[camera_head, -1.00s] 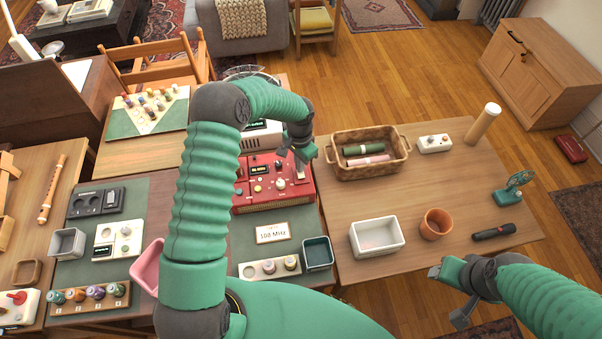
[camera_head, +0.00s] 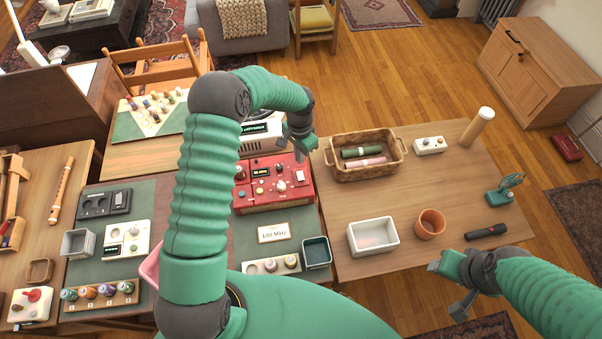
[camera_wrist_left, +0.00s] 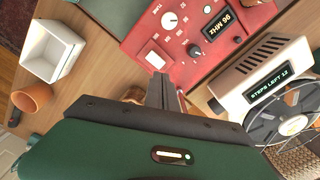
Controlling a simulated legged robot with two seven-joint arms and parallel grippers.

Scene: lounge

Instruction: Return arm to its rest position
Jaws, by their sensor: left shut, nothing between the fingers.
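My left arm reaches forward over the table. Its gripper (camera_head: 302,153) is shut and empty, hovering near the back right edge of the red radio unit (camera_head: 262,202). In the left wrist view the closed fingers (camera_wrist_left: 165,90) point toward the red unit (camera_wrist_left: 190,32), with no object between them; contact is not clear. Its display reads 96 MHz. My right gripper (camera_head: 446,290) is at the lower right, in front of the table's edge, with its fingers apart and empty.
A card (camera_head: 274,232) reading 108 MHz lies before the red unit. A white reel device (camera_wrist_left: 270,85) stands behind it. A wicker basket (camera_head: 385,172), white bin (camera_head: 354,240) and terracotta pot (camera_head: 430,225) stand on the right table.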

